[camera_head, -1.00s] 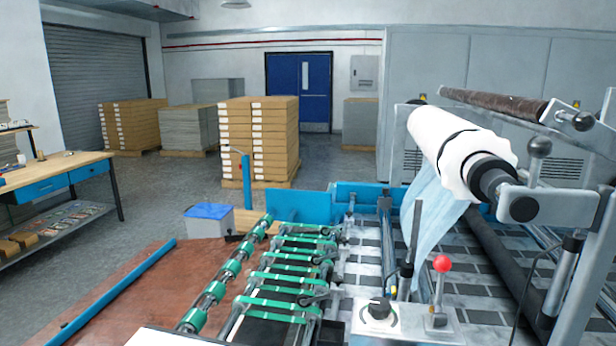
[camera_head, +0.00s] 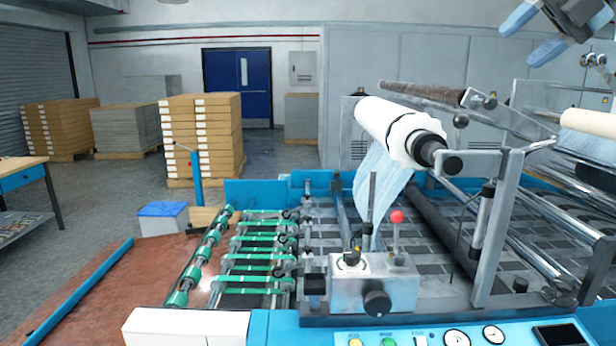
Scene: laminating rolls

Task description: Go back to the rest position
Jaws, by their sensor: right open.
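My right gripper (camera_head: 533,34) shows at the top right corner of the head view. Its two blue fingers are apart and nothing is between them. It is raised in the air above the right side of the laminating machine, clear of the rolls. My left gripper is not in view. A white film roll (camera_head: 388,124) sits on its shaft on the machine, with a pale blue film (camera_head: 378,190) hanging down from it. A dark brown roll (camera_head: 424,91) lies behind it. Another pale roll (camera_head: 589,121) shows at the right edge.
A grey control box (camera_head: 372,286) with a red-knobbed lever (camera_head: 396,217) stands at the machine's front. Green-banded conveyor rollers (camera_head: 256,250) are left of it. Stacked boxes (camera_head: 203,135), a blue door (camera_head: 237,84), a blue-lidded bin (camera_head: 162,217) and a workbench (camera_head: 24,178) stand farther off.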

